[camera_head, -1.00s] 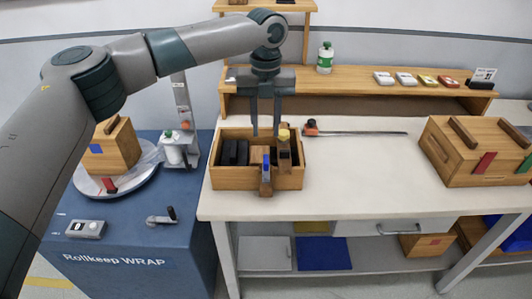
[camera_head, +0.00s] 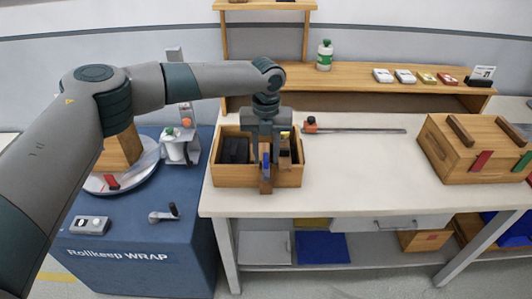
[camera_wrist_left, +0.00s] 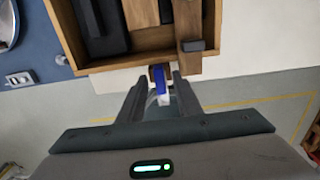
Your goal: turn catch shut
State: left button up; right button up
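An open wooden box (camera_head: 225,179) with dark pieces inside sits at the left end of the workbench. At its front wall stands an upright wooden piece (camera_head: 265,184), perhaps the catch, with a blue part (camera_head: 265,161) on it. The blue part (camera_wrist_left: 159,79) also shows in the left wrist view, with a white lower end, just outside the wall. My left gripper (camera_head: 266,165) points down over the box front. Its fingers (camera_wrist_left: 158,92) stand apart on both sides of the blue part; contact cannot be told. My right gripper is not in view.
A wooden bar with a dark block (camera_wrist_left: 193,45) lies beside the blue part. A lidded wooden box (camera_head: 450,160) stands at right. A blue wrapping station (camera_head: 130,225) stands at left. The middle bench is clear.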

pick_arm(q)
grip_shut()
